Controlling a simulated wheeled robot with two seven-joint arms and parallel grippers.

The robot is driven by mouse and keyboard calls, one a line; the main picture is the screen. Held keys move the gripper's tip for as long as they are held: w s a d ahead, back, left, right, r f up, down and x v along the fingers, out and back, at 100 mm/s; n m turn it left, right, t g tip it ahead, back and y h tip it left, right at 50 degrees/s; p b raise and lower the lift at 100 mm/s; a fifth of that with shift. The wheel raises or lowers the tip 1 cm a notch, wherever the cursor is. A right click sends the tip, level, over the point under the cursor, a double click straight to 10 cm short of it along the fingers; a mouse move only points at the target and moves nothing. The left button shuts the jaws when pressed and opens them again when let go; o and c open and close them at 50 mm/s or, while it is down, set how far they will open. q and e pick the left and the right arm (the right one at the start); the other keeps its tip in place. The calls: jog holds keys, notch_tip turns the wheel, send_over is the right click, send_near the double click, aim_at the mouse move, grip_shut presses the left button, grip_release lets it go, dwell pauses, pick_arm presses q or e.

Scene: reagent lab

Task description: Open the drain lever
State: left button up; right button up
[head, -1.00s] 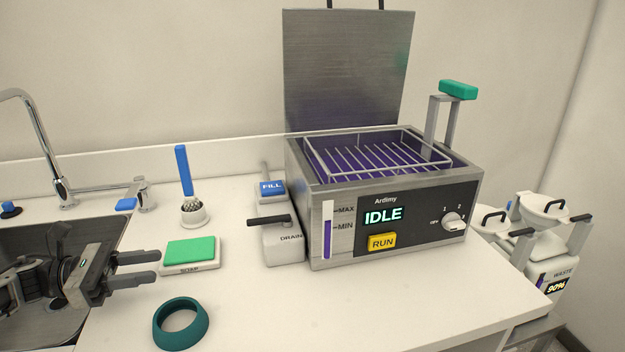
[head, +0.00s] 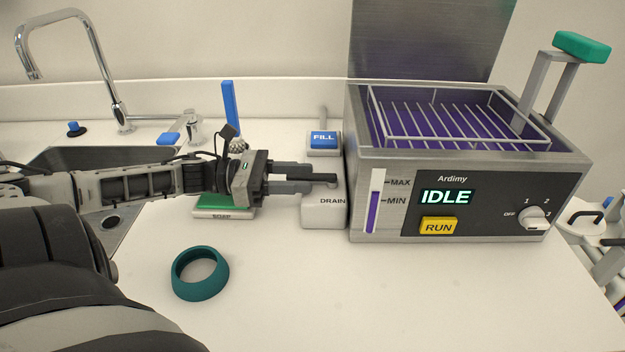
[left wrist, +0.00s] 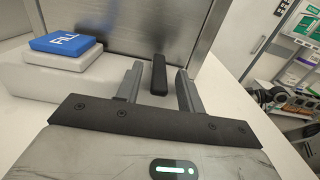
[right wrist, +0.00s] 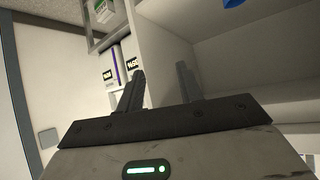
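The drain lever is a black handle (head: 322,178) on the white block marked DRAIN (head: 323,213), against the left side of the steel bath. My left gripper (head: 307,179) is at the lever in the head view, partly covering it. In the left wrist view the lever (left wrist: 159,76) stands between the two spread fingers of the left gripper (left wrist: 157,88), with gaps on both sides. My right gripper (right wrist: 160,90) is open and empty, facing shelving and white containers in the right wrist view; it is not in the head view.
The steel bath (head: 480,247) shows IDLE, with a yellow RUN button (head: 438,226). The blue FILL button (head: 323,138) is behind the drain block. A green sponge on a soap dish (head: 224,213) lies under my left gripper. A teal ring (head: 200,287) sits on clear counter in front.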

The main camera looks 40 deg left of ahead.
aim_at(337, 178)
pick_arm(q)
jog(key=shift+x, duration=1.5)
pick_arm(e)
jog(key=shift+w+r, duration=0.15)
jog(key=shift+w, duration=0.25)
pick_arm(q)
jog(key=c, duration=0.8)
grip_shut()
pick_arm(e)
jog(key=shift+s+f, duration=0.25)
jog(key=shift+s, duration=0.1)
jog(key=shift+a, duration=0.1)
